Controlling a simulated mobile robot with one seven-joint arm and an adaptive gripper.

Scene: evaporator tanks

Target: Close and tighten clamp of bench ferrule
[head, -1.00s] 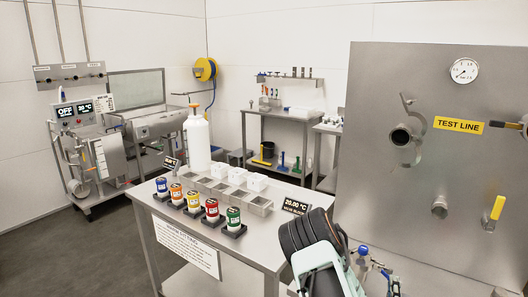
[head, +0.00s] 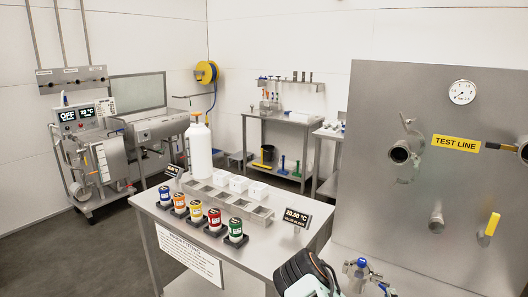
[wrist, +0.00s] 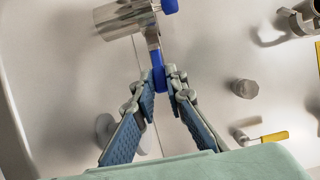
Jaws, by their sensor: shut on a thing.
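In the wrist view, a shiny steel cylindrical fitting (wrist: 125,18), which looks like the bench ferrule with its clamp, is at the top. A blue handle (wrist: 158,76) hangs from its steel arm, and a second blue part (wrist: 169,6) is at the top edge. My gripper (wrist: 161,82) has its fingertips closed on the lower end of the blue handle. I cannot tell from this view whether the clamp is fully seated. In the head view, steel fittings with a blue knob (head: 361,263) stand low at the right, beside my arm; my fingertips are hidden there.
A steel panel with a TEST LINE label (head: 457,143), pipe stub (head: 400,153) and yellow valve handle (head: 492,224) stands behind the fittings. A steel table (head: 180,221) with coloured cups and a display (head: 297,217) is left of my arm.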

